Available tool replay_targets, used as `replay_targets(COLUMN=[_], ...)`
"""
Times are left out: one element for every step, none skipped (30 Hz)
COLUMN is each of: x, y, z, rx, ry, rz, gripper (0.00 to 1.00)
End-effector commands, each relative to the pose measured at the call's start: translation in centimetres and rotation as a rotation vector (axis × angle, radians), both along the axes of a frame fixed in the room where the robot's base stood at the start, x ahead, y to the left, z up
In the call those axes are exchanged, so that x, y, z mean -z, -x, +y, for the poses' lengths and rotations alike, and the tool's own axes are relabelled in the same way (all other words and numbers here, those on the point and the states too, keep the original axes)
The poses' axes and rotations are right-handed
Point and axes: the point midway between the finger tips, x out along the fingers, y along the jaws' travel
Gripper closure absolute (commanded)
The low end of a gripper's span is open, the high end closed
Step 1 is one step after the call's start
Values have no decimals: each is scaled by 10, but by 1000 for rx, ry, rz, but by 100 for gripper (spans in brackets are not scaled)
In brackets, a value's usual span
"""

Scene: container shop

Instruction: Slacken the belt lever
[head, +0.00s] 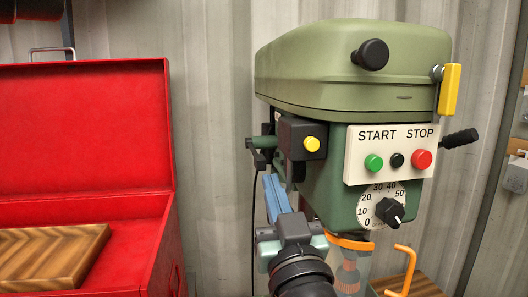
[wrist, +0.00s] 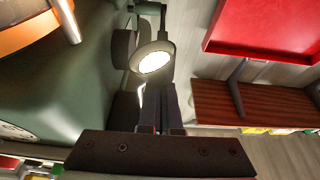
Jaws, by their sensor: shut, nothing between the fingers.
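The green drill press (head: 350,75) stands at centre right in the head view. A black lever (head: 460,138) sticks out from its right side, and a short green rod (head: 260,142) with a dark end shows on its left side. I cannot tell which part is the belt lever. My gripper (head: 268,180) is shut and empty, its blue fingers pointing up beside the left of the drill head, below a black box (head: 297,137) with a yellow button. In the wrist view my gripper (wrist: 160,92) shows its fingers close to a lit round lamp (wrist: 155,58); contact cannot be told.
An open red toolbox (head: 90,125) with a wooden block (head: 50,258) stands left. The press front has a START/STOP panel (head: 391,150), a dial (head: 382,205) and a yellow handle (head: 449,90). An orange ring (head: 350,242) sits below. Corrugated wall is behind.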

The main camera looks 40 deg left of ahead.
Motion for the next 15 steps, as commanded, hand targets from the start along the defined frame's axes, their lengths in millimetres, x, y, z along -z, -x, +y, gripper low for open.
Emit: replay_targets(x=[-9,-11,-13,-15,-18,-19,-21,-22,-24,-25,-25,-26,-27,-27,-28], y=[-5,-9,-13,-17,-20,-25,-28,-31,-35,-37,-39,-42,-43,-45,-46], z=[8,12,18,22,26,31,34,38,42,44,47,50,52,53,55], rx=[-3,-4,-4,-3,-3,-3,-3,-2,-2,-1,-1,-2,-2,-1,-1], ry=[2,2,2,2,1,2,2,1,3,2,2,2,1,1,1], rz=[1,0,1,1,0,1,1,0,0,0,0,-1,0,-1,-1], gripper=[100,100,100,100,100,100,100,100,100,100,100,100,100,100,100])
